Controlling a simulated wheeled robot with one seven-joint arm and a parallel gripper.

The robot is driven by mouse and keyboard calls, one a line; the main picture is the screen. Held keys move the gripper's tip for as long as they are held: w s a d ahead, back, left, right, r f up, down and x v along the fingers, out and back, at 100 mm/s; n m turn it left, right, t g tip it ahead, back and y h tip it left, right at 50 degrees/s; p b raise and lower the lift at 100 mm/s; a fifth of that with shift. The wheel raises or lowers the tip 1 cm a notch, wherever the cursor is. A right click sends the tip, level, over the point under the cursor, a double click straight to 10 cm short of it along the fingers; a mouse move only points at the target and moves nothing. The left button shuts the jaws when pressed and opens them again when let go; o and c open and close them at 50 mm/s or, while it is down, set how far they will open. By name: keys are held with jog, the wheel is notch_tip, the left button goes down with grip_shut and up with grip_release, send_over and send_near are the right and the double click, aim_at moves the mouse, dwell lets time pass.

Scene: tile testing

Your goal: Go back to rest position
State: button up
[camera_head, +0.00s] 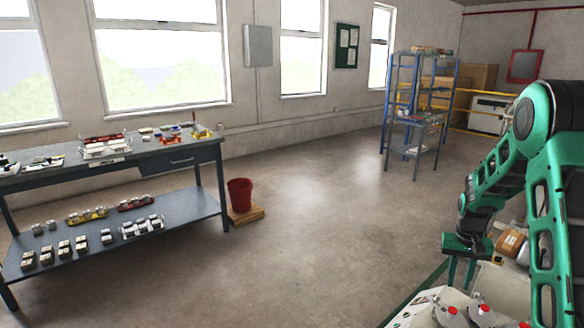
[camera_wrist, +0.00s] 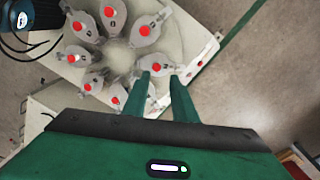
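My green gripper (camera_head: 460,272) hangs at the lower right of the head view, with a gap between its two fingers. It also shows in the wrist view (camera_wrist: 161,78), open, with nothing seen held between the fingers. Some of these pieces (camera_head: 480,312) also show at the bottom of the head view. My green arm covers part of the right side.
A dark workbench (camera_head: 165,158) with several items stands at the left. A blue shelf rack (camera_head: 415,105) stands at the back right. A cardboard box (camera_head: 510,241) lies near my arm. The middle floor is clear.

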jog(key=s+a+r, duration=0.2)
jog(key=s+r, duration=0.8)
jog(key=r, duration=0.1)
jog(key=s+a+r, duration=0.2)
jog(key=s, duration=0.7)
jog(key=s+a+r+m, duration=0.1)
jog(key=s+a+r, duration=0.1)
jog(key=s, duration=0.7)
jog(key=s+a+r+y, duration=0.1)
jog(key=s+a+r, duration=0.2)
jog(key=s, duration=0.6)
jog(key=shift+a, duration=0.4)
